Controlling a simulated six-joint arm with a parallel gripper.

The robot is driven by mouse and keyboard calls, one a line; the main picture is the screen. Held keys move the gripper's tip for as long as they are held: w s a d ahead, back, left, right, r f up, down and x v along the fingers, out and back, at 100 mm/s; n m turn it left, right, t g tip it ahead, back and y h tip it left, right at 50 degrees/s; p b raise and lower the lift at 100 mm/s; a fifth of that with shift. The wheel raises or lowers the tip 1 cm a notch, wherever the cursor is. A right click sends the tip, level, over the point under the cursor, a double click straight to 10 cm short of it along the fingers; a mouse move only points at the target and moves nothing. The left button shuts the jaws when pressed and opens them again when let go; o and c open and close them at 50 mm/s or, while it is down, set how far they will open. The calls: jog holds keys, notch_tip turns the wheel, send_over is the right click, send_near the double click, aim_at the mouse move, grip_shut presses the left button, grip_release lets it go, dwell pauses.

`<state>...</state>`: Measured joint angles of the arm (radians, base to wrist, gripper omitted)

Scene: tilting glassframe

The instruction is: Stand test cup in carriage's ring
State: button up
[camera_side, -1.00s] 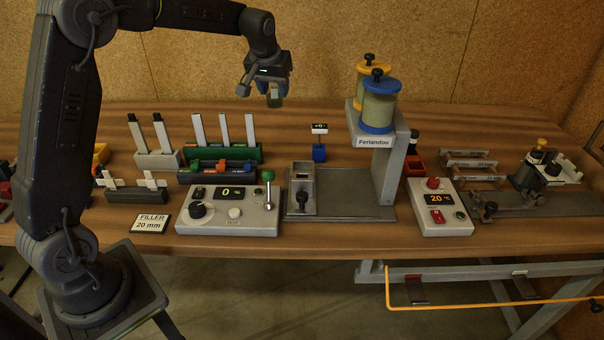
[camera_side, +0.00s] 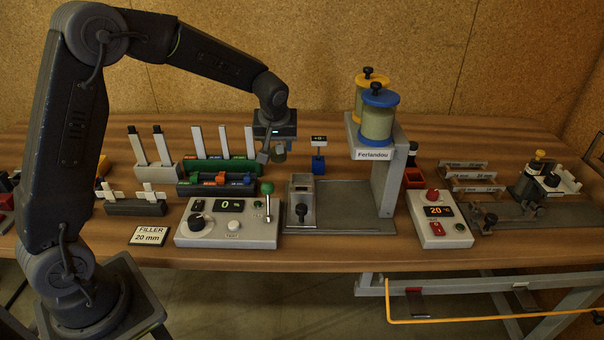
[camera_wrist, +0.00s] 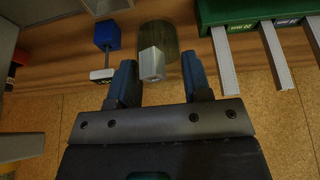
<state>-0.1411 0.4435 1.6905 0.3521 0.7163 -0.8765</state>
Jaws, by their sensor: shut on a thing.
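The test cup, a small greenish see-through cup (camera_side: 279,153), hangs below my gripper (camera_side: 268,152) at the middle of the bench, in the air. In the wrist view the cup (camera_wrist: 160,38) sits just past my two fingertips (camera_wrist: 153,72), with a pale grey block (camera_wrist: 151,64) on its near side between the fingers. My gripper is shut on it; the exact contact is hard to see. The carriage appears to be the grey open-topped block with a black knob (camera_side: 301,201), on the grey base plate (camera_side: 350,205) right of and nearer than the cup. I cannot make out its ring clearly.
The blue-and-yellow-capped dispenser (camera_side: 376,122) rises on a grey column right of the plate. A control box with a green-knobbed lever (camera_side: 228,223) stands in front. Racks with tall white strips (camera_side: 218,164) are left of the cup. A small blue stand (camera_side: 318,165) is close by, right.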

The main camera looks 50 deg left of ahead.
jog(key=w+d+f, duration=0.2)
jog(key=d, duration=0.1)
jog(key=w+d+f, duration=0.1)
jog(key=d, duration=0.1)
jog(key=shift+w+f, duration=0.1)
jog(key=shift+f, duration=0.25)
jog(key=shift+d+f, duration=0.1)
jog(key=shift+f, duration=1.9)
jog(key=shift+f, duration=0.15)
